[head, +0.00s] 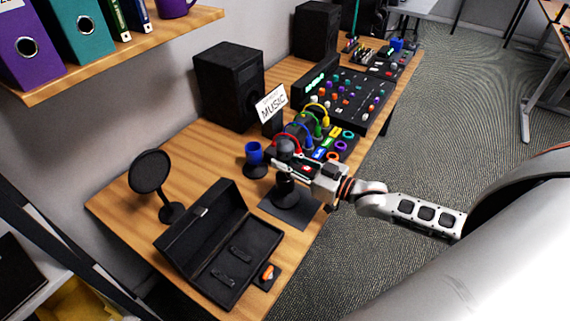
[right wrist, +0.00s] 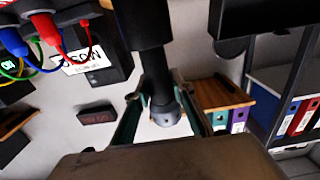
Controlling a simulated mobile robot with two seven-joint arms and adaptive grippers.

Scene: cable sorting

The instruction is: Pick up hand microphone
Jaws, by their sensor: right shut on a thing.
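The hand microphone (head: 284,147) stands upright in a black stand (head: 285,187) on a dark square base near the table's front edge. Its round grey head shows above my right gripper (head: 297,168), which reaches in from the right and is shut on the microphone. In the right wrist view the black microphone body (right wrist: 154,72) and its grey head (right wrist: 166,114) lie between the two fingers of the gripper (right wrist: 160,98). Whether the microphone is still seated in the stand cannot be told. My left gripper is not in view.
An open black case (head: 190,262) lies left of the stand, with a round black pop filter (head: 150,173) behind it. Patch cables, a mixer (head: 345,98) and a speaker (head: 226,85) fill the table further back.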

